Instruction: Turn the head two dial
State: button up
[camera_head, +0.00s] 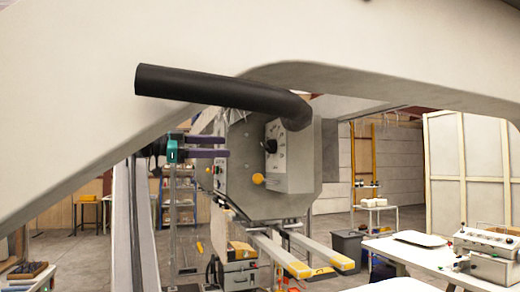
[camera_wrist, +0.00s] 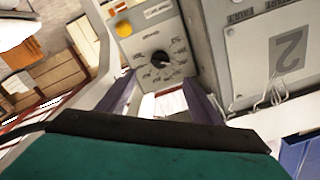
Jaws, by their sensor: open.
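The dial (camera_wrist: 160,60) is a dark knob with a pale pointer on a grey panel, ringed by printed marks, in the wrist view. A plate (camera_wrist: 285,50) with a large 2 is on the surface to its right. My gripper (camera_wrist: 160,88) is open and empty, with purple fingers spread either side below the dial, not touching it. In the head view my gripper (camera_head: 228,146) points right toward the left side of the grey machine housing (camera_head: 240,195). A black dial (camera_head: 271,145) shows on the housing's front panel there; the dial my gripper faces is not clear in that view.
A yellow button (camera_wrist: 123,29) is up-left of the dial. A thick black hose (camera_head: 220,92) curves above my gripper to the housing. Yellow-tipped arms (camera_head: 300,262) stick out below the housing. A white table (camera_head: 440,262) with a control box stands at right.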

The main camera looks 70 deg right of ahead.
jog(key=shift+s+d, duration=0.1)
jog(key=shift+d, duration=0.05)
jog(key=p, duration=0.4)
send_near(269, 147)
jog(key=s+d, duration=0.3)
jog(key=d, duration=0.2)
jog(key=shift+x, duration=1.1)
jog(key=shift+f, duration=0.1)
jog(key=c, duration=1)
jog(key=shift+a+f, duration=0.1)
jog(key=shift+a, duration=0.25)
jog(key=shift+c, duration=0.3)
jog(key=shift+d, duration=0.2)
